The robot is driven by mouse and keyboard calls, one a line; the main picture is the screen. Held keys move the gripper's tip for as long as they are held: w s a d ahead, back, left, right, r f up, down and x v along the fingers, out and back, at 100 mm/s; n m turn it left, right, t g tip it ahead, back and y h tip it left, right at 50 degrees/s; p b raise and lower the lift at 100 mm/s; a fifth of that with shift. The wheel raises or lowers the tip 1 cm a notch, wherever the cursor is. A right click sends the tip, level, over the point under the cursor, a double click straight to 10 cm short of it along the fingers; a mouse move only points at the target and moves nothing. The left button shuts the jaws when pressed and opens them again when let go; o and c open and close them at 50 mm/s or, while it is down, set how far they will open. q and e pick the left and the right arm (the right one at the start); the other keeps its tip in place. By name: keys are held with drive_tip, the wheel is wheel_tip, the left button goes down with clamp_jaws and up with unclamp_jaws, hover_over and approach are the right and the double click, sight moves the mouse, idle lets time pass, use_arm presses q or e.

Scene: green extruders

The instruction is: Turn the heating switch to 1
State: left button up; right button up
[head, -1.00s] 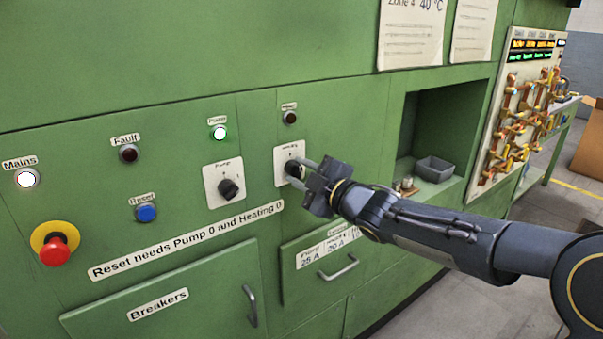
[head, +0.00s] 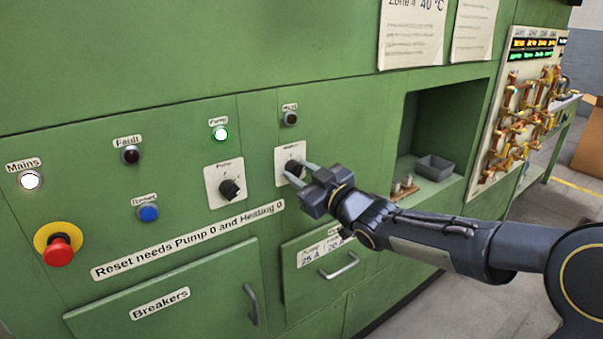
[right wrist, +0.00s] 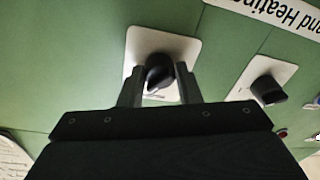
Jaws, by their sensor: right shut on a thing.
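The heating switch is a black knob (head: 294,168) on a white plate (head: 281,155), right of the pump switch (head: 229,189). My right gripper (head: 301,173) is at the heating knob, with its fingers on either side of it. In the right wrist view the knob (right wrist: 159,75) sits between the two fingertips (right wrist: 159,80), and the gripper is shut on it. The gripper hides part of the plate's markings, so the knob's exact setting is hard to read. The heating lamp (head: 290,118) above is dark. My left gripper is not in view.
The mains lamp (head: 30,181) and pump lamp (head: 220,134) are lit; the fault lamp (head: 131,155) is dark. A red emergency button (head: 58,250) and blue reset button (head: 148,213) are at left. Breaker doors with handles (head: 251,304) lie below. An open recess with a grey bin (head: 434,168) is right.

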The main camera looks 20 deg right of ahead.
drive_tip(key=shift+m+h, duration=0.3)
drive_tip(key=shift+m, duration=2)
drive_tip(key=o, duration=1)
drive_tip(key=shift+c, duration=0.2)
drive_tip(key=v, duration=0.7)
drive_tip(key=shift+s+f+t+b, duration=0.2)
drive_tip(key=shift+s+t+b, duration=0.1)
drive_tip(key=shift+s, duration=0.1)
drive_tip(key=shift+d, duration=0.1)
